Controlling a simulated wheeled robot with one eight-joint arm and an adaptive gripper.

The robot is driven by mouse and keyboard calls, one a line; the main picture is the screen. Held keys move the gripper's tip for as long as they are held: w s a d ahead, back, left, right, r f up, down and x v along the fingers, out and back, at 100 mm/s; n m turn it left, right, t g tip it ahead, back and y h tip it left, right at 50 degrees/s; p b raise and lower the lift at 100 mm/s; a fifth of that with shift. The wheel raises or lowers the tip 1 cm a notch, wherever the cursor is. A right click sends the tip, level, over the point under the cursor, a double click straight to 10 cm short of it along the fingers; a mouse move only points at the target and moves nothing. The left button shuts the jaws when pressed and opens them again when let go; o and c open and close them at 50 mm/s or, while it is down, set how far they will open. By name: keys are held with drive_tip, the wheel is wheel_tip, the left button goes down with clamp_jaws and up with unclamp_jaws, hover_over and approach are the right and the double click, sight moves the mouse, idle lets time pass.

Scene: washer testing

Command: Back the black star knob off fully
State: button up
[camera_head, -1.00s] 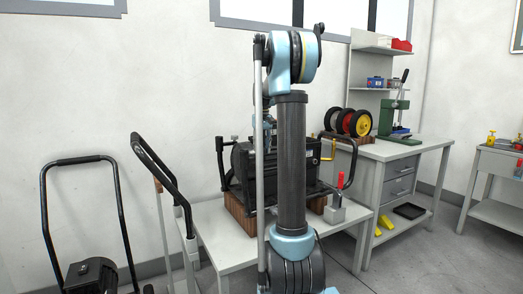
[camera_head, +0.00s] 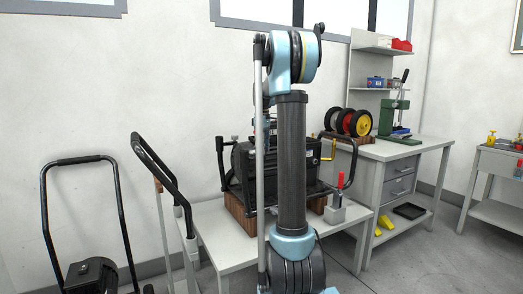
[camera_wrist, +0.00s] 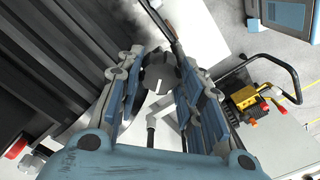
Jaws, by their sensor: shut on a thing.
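The black star knob (camera_wrist: 158,72) shows in the wrist view between the two fingers, with a short white mark on its face. My gripper (camera_wrist: 160,62) is shut on it, one blue-grey finger on each side. A bent grey rod shows just below the knob in that view. In the head view the dark machine (camera_head: 240,165) sits on wooden blocks on a light table (camera_head: 225,240). My own arm stands in front of it and hides much of it, with the knob and fingertips not clear there.
Dark ribbed housing (camera_wrist: 60,65) lies close along the left in the wrist view. A red-handled clamp (camera_head: 338,200) stands at the table's right. Carts with black handles (camera_head: 75,160) stand left. A bench (camera_head: 385,152) with wheels and a green press is at right.

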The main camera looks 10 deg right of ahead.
drive_tip(key=n, duration=0.5)
drive_tip(key=shift+n, duration=0.3)
drive_tip(key=shift+w+n, duration=0.1)
drive_tip(key=shift+n, duration=2.1)
drive_tip(key=o, duration=1.1)
drive_tip(key=shift+d, duration=0.1)
drive_tip(key=shift+c, duration=0.2)
drive_tip(key=shift+r, duration=0.2)
wheel_tip(320, 180, up, 12)
drive_tip(key=shift+f, duration=0.25)
